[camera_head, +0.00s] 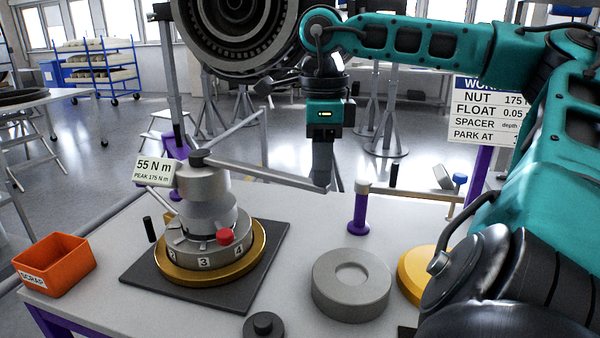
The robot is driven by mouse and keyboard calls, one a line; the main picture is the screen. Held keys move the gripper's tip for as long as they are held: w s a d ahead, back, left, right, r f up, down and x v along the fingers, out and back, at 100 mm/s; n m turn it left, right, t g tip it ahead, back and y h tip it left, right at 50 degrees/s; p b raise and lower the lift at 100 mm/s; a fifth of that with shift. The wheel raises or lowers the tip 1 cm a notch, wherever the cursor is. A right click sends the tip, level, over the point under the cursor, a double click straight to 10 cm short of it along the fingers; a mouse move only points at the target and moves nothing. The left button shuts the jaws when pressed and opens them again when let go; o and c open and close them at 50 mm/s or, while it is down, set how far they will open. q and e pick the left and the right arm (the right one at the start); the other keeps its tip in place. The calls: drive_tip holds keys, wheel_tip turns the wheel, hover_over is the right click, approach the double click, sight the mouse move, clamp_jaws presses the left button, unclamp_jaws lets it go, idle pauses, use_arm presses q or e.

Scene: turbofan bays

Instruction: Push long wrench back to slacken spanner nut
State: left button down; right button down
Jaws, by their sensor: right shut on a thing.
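The long wrench (255,172) is a grey bar that reaches right from the top of a grey tool head (198,185) on the fixture. My right gripper (321,180) points down and is shut on the wrench's right end. The spanner nut seems to be under the tool head and I cannot make it out clearly. The numbered ring (204,262) below shows a 3 and a 4, and sits in a gold ring (250,268). A tag (155,170) on the left reads 55 N m, peak 175 N m. My left gripper is not in view.
An orange scrap bin (55,265) stands at the table's left. A grey round block (350,285), a purple post with a pale top (358,215) and a yellow disc (413,270) stand right of the fixture. A black knob (263,327) is at the front. A sign (485,110) stands behind.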

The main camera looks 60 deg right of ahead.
drive_tip(key=d, duration=0.3)
drive_tip(key=shift+w+r, duration=0.1)
drive_tip(key=shift+w, duration=0.2)
drive_tip(key=c, duration=0.8)
unclamp_jaws()
wheel_tip(320, 180, up, 13)
drive_tip(key=shift+a+f+p, duration=0.1)
drive_tip(key=shift+f+p, duration=0.05)
drive_tip(key=shift+p, duration=1.1)
